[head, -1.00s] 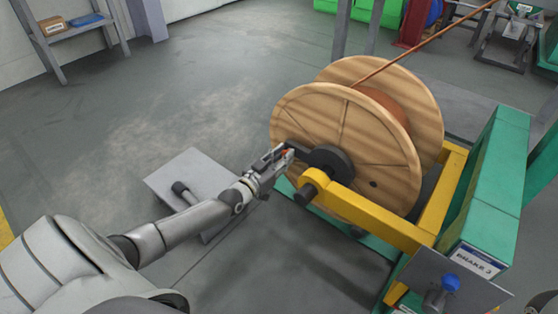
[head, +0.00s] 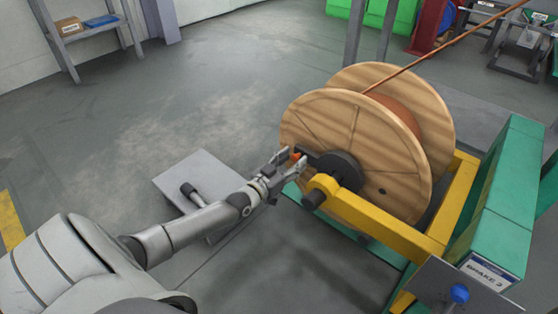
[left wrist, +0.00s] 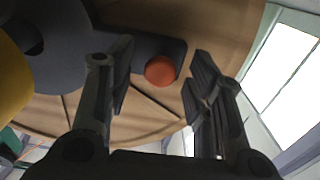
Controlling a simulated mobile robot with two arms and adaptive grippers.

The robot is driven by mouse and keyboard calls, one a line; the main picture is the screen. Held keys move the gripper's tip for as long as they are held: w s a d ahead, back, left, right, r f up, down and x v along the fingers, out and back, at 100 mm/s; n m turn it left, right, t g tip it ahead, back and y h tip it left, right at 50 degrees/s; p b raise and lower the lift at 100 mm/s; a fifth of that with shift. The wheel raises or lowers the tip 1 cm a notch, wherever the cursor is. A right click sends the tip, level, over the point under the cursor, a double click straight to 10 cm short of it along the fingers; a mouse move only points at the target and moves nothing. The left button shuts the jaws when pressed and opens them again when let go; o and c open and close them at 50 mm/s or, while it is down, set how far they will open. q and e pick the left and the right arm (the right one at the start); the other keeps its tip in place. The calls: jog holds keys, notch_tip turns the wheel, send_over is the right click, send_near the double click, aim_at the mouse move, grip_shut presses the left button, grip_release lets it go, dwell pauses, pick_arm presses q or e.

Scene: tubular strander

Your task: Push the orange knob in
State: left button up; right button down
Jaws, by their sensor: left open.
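The orange knob (left wrist: 160,70) is a small round ball on a dark bar (left wrist: 143,50) in front of the wooden spool flange. In the head view the orange knob (head: 295,156) shows as a small spot by the fingertips of my left gripper (head: 289,160). My left gripper is open, and in the left wrist view its fingers (left wrist: 160,75) stand on either side of the knob. I cannot tell whether they touch it. My right gripper is not in view.
The wooden spool (head: 345,130) sits in a yellow frame (head: 395,222) with a dark hub (head: 342,168). A green machine body (head: 508,185) with a blue knob (head: 459,293) stands at right. A grey plate (head: 200,180) lies below my left arm. The floor at left is clear.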

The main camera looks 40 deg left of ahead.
pick_arm(q)
jog(key=s, duration=1.1)
jog(key=shift+a, duration=0.45)
